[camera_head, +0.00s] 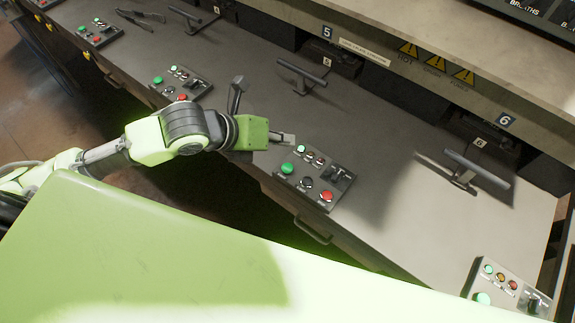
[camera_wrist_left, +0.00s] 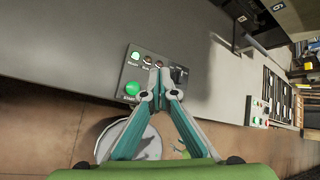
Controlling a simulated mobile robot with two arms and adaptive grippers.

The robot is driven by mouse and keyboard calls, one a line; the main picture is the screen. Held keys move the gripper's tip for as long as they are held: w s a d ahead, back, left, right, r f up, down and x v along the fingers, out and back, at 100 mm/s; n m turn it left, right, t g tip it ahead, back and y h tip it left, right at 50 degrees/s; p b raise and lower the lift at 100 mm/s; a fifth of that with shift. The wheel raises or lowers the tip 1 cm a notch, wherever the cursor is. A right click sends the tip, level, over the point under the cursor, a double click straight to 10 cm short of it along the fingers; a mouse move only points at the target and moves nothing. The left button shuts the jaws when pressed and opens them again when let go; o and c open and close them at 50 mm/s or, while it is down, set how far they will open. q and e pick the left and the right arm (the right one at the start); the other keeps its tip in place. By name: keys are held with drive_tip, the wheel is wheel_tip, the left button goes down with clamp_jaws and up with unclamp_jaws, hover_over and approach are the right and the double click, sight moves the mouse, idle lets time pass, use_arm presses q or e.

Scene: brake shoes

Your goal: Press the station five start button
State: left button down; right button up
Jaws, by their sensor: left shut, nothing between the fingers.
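The panel in line with the number 5 sign, which I take as station five's, is a grey control box (camera_head: 316,185). Its large green button (camera_head: 287,168) sits at its left corner, with a red button and small lamps nearby. My left gripper (camera_head: 288,139) is shut and empty, its tips near the panel's upper left edge, beyond the green button. In the left wrist view the shut fingertips (camera_wrist_left: 158,66) overlap the panel, and the green button (camera_wrist_left: 132,89) shows uncovered to their left. Contact with the panel cannot be told. My right gripper is not in view.
A similar panel (camera_head: 181,87) is further up the bench, and another (camera_head: 510,291) is at the lower right. Black T-handles (camera_head: 302,78) and (camera_head: 468,168) stand on the bench. A drawer handle (camera_head: 312,230) juts from the front. Bare bench lies right of the panel.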

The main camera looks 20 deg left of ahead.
use_arm(q)
drive_tip(key=b, duration=0.6)
hover_over(285, 168)
wheel_tip(285, 168, down, 7)
drive_tip(key=shift+r, duration=0.2)
drive_tip(key=shift+f+b, duration=0.7)
drive_tip(key=shift+f, duration=0.35)
drive_tip(key=shift+f, duration=0.15)
drive_tip(key=shift+f, duration=0.3)
